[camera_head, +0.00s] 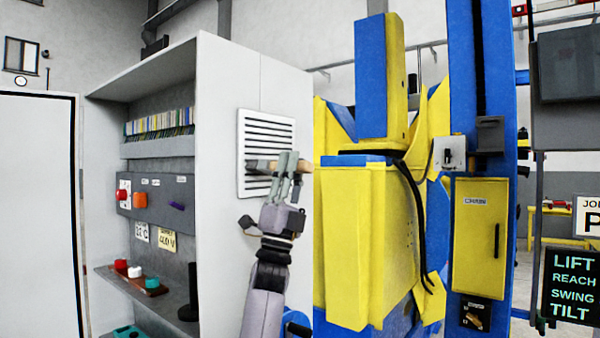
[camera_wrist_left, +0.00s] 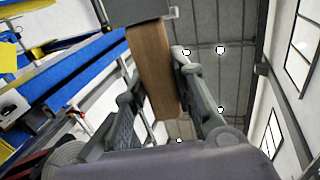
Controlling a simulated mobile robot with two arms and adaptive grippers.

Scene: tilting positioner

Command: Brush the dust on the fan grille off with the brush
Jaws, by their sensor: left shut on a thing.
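The fan grille (camera_head: 266,130) is a white slatted panel on the side of the grey cabinet. My left gripper (camera_head: 287,165) is in front of its lower right part. It is shut on the brush (camera_head: 262,165), whose wooden body lies level across the grille. In the left wrist view the brush's wooden handle (camera_wrist_left: 152,75) stands between the two fingers, with a grey part at its top end. Whether the bristles touch the grille cannot be told. No dust can be made out on the slats. My right gripper is not in view.
The open cabinet (camera_head: 228,210) has switches on a grey panel (camera_head: 160,195) and a shelf with coloured knobs (camera_head: 140,278). The yellow and blue positioner (camera_head: 365,240) stands close on the right of my left arm. A black sign (camera_head: 572,287) is at the far right.

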